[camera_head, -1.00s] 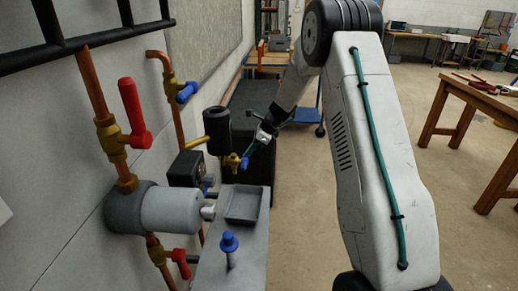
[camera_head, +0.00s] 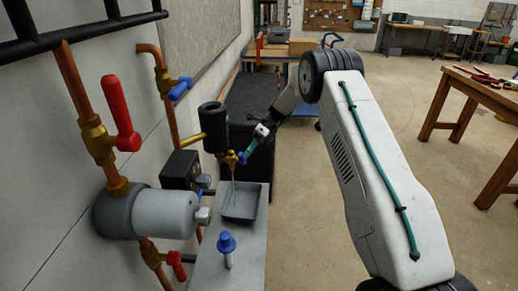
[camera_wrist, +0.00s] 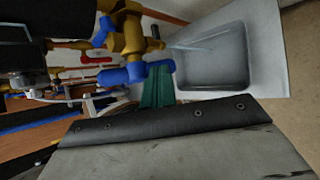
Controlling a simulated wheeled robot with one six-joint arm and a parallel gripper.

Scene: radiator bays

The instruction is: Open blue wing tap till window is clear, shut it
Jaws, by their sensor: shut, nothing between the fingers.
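The blue wing tap (camera_head: 242,158) is on a brass fitting below a black cylinder (camera_head: 215,128). In the wrist view the blue wing (camera_wrist: 138,72) shows close up beside the brass body (camera_wrist: 128,38). A thin pale stream (camera_head: 233,192) falls from the spout into the grey tray (camera_head: 257,205), also seen in the wrist view (camera_wrist: 245,60). My gripper (camera_head: 252,148) is at the wing tap; its green fingers (camera_wrist: 158,88) are shut with nothing between them, close beside the blue wing. Whether they touch it I cannot tell. I cannot make out a window.
A blue-topped clear object (camera_head: 227,248) stands on the grey ledge in front of the tray. Red-handled (camera_head: 120,112) and blue-handled (camera_head: 180,88) valves sit on copper pipes at the left wall. Open floor lies to the right, before a wooden table (camera_head: 482,95).

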